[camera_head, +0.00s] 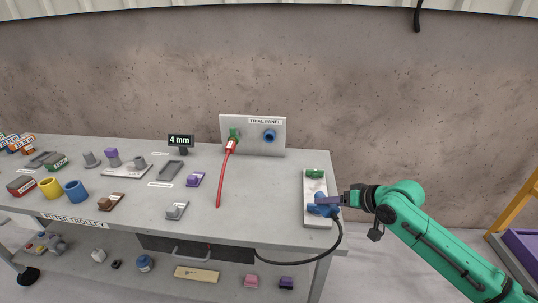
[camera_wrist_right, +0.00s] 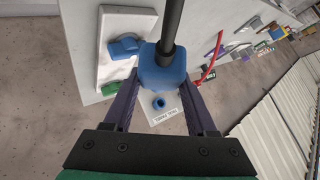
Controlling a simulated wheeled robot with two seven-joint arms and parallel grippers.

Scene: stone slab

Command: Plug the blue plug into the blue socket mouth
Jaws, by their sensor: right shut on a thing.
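The blue plug (camera_wrist_right: 163,70) with a black cable is between the purple fingers of my right gripper (camera_wrist_right: 161,88), which is shut on it. In the head view my right gripper (camera_head: 333,201) is at the pale plate (camera_head: 313,187) on the table's right end. Blue parts (camera_head: 320,210) show there, partly hidden by the fingers. The blue socket mouth (camera_head: 270,135) is on the upright trial panel (camera_head: 253,122), to the left and farther back; it also shows in the wrist view (camera_wrist_right: 159,102), apart from the plug. My left gripper is not in view.
A green piece (camera_head: 314,173) lies at the plate's far end, and a blue piece (camera_wrist_right: 123,46) sits on the plate. Several blocks and cups stand at the left. The tabletop between panel and plate is clear.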

